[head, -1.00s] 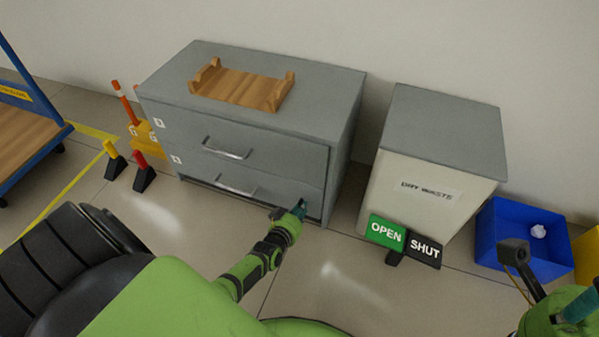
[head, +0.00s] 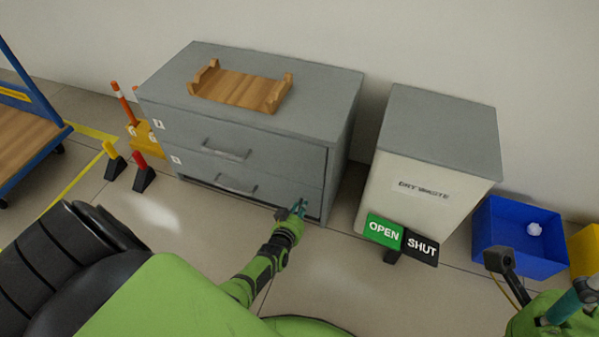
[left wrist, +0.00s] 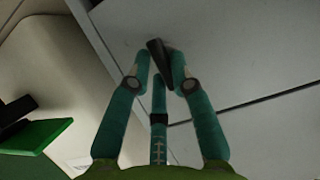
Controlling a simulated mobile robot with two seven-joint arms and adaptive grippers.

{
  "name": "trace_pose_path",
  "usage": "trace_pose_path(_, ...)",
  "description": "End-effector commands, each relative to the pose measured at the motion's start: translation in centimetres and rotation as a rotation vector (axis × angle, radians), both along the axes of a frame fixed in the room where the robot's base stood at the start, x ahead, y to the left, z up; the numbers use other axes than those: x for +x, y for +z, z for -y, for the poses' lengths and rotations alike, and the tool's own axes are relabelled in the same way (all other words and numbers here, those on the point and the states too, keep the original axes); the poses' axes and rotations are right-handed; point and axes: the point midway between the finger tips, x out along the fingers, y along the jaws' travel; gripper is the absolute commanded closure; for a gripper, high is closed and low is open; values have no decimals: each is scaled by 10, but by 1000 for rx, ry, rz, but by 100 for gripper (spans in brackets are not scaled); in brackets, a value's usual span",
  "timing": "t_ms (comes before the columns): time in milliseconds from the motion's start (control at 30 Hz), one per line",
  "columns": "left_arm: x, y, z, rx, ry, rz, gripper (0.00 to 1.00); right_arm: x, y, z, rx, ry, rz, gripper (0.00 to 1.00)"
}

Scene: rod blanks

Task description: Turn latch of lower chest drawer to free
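The grey chest (head: 250,130) has two drawers; the lower drawer (head: 235,185) has a bar handle and looks closed. A small dark latch (left wrist: 158,60) shows on the grey front in the left wrist view, slightly tilted there. My left gripper (head: 298,208) is at the lower right of the chest front. In the left wrist view its teal fingers (left wrist: 160,66) stand apart on either side of the latch. The right-hand finger seems to touch it, with a small gap at the other. My right gripper (head: 573,300) is partly in view at the bottom right, away from the chest.
A wooden cradle (head: 240,86) lies on the chest. A dry waste bin (head: 425,150) stands to the right, with an OPEN/SHUT sign (head: 402,238) before it. A blue crate (head: 520,240) is farther right. Coloured posts (head: 143,175) stand left of the chest.

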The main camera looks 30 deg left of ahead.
Motion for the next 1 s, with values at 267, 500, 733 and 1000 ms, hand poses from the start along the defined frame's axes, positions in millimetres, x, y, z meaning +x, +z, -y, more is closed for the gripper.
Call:
trace_pose_path(267,0,0,0,-2,1,0,57,0,0,0,0,0,0,60)
trace_pose_path(500,-6,1,2,-4,2,-1,57,0,0,0,-3,-2,0,60)
trace_pose_path(733,-32,12,7,-2,3,-1,57,0,0,0,-1,-1,0,60)
trace_pose_path(1000,-75,30,19,-3,1,-1,57,0,0,0,-1,-1,0,60)
